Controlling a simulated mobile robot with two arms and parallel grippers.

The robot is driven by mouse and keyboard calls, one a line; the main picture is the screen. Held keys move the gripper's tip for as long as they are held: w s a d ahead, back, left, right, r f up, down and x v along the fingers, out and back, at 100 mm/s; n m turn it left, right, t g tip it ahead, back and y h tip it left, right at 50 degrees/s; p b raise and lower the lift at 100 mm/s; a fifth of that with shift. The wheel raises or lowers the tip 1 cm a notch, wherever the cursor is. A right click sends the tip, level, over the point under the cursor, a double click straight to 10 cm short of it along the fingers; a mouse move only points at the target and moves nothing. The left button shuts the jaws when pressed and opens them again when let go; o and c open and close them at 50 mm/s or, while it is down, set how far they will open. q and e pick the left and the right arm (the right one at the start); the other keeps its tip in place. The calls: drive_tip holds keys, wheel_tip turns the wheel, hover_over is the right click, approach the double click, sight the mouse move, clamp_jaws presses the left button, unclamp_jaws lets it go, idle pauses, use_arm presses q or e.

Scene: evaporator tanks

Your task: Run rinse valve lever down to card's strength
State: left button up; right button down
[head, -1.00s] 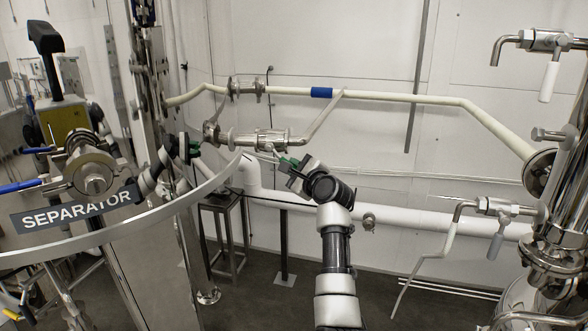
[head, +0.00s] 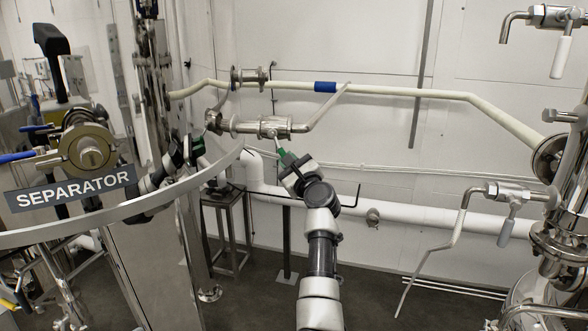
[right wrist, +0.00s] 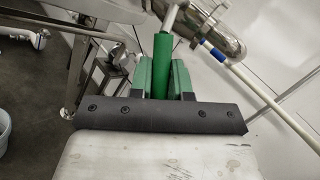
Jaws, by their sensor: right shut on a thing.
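A steel valve (head: 270,127) sits on the pale pipe run by the back wall. Its short lever (head: 278,141) hangs steeply down from the body. My right gripper (head: 285,158) is just below the valve, its arm rising from the bottom of the view. In the right wrist view the lever's pale stem (right wrist: 171,19) runs up from a green grip (right wrist: 162,60), which stands between the green fingers of the right gripper (right wrist: 164,78). The gripper is shut on that grip. No strength card is readable.
A SEPARATOR sign (head: 72,188) hangs on a curved metal rail (head: 160,200) at the left. Thick white pipe (head: 420,217) runs behind my arm. Valved pipes (head: 508,196) stand at the right.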

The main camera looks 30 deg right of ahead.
drive_tip(key=shift+w+a+f+m+t+h+b, duration=0.25)
drive_tip(key=shift+w+a+m+t+h+b, duration=0.45)
drive_tip(key=shift+m+b, duration=1)
drive_tip(key=shift+w+a+f+m+t+h+b, duration=0.1)
drive_tip(key=shift+w+a+f+m+h+b, duration=0.3)
drive_tip(key=shift+m+h+b, duration=1.25)
drive_tip(key=shift+w+a+f+m+t+h+b, duration=0.1)
drive_tip(key=shift+w+a+m+t+h+b, duration=0.55)
drive_tip(key=shift+b, duration=1.7)
drive_tip(key=shift+s+m+g+y, duration=0.3)
drive_tip(key=shift+m+y, duration=0.1)
drive_tip(key=shift+m, duration=0.1)
drive_tip(key=c, duration=1.1)
unclamp_jaws()
